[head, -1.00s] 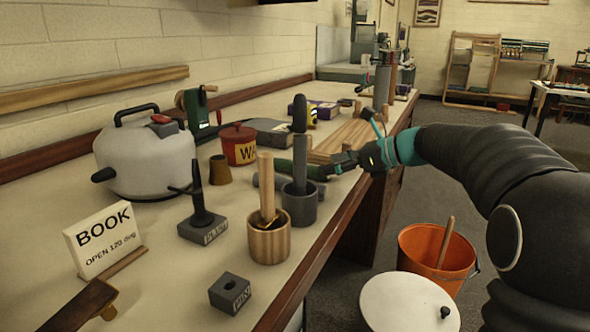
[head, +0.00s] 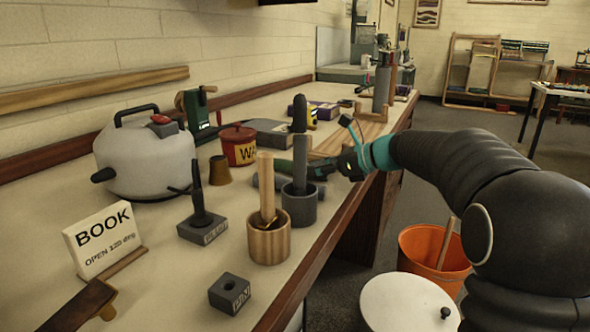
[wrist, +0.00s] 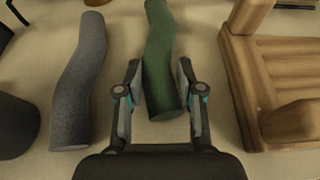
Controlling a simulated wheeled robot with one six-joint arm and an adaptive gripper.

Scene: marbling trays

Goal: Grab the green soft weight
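The green soft weight (wrist: 160,55) is a dark green, slightly bent fabric roll lying on the bench. In the wrist view its near end lies between the two fingers of my gripper (wrist: 160,72), which are spread apart on either side. I cannot tell whether the fingers touch it. In the head view the green soft weight (head: 284,166) is partly hidden behind the grey pot and its upright tool. My gripper (head: 328,167) is low over the bench at its right end.
A similar grey soft weight (wrist: 78,85) lies to the left. A wooden slatted rack (wrist: 262,85) stands close on the right. The grey pot (head: 299,207) and wooden pot (head: 269,242) stand in front. An orange bucket (head: 432,262) is on the floor.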

